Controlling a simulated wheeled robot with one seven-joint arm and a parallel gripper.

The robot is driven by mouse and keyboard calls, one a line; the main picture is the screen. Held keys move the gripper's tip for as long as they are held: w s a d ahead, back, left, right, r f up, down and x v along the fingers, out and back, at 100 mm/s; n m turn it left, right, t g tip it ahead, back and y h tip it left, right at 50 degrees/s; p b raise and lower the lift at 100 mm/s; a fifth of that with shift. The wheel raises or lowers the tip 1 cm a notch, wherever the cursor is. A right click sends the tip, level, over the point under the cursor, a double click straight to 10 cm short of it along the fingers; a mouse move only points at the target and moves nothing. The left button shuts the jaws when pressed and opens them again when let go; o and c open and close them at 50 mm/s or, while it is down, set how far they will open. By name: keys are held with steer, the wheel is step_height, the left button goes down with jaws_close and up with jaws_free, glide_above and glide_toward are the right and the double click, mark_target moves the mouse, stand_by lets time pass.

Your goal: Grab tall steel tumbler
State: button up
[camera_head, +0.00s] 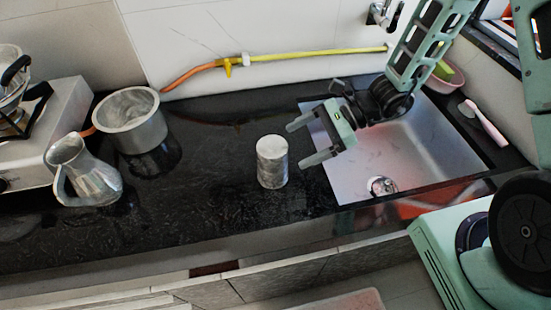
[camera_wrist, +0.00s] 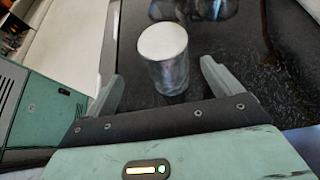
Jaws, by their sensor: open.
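The steel tumbler (camera_head: 272,165) stands upright on the black counter, left of the sink, with a pale flat top. In the wrist view the tumbler (camera_wrist: 166,62) stands just beyond the fingertips, roughly between their lines. My gripper (camera_head: 297,144) is open and empty, to the right of the tumbler and apart from it, with its fingers pointing left toward it. Its two spread fingers also show in the wrist view (camera_wrist: 160,78).
A metal pot (camera_head: 131,121) and a metal jug (camera_head: 88,171) stand to the left, by a stove (camera_head: 62,108). The sink (camera_head: 412,150) lies on the right under my arm. A yellow-orange hose (camera_head: 290,56) runs along the wall. The counter (camera_head: 215,185) around the tumbler is clear.

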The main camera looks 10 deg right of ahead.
mark_target(258, 161)
steer(key=x, duration=0.2)
steer(key=p+x, duration=0.1)
steer(key=x, duration=0.2)
steer(key=p+x, duration=0.1)
steer(key=x, duration=0.2)
steer(key=shift+w+r, duration=0.1)
steer(key=shift+w, duration=0.3)
steer(key=c, duration=1.1)
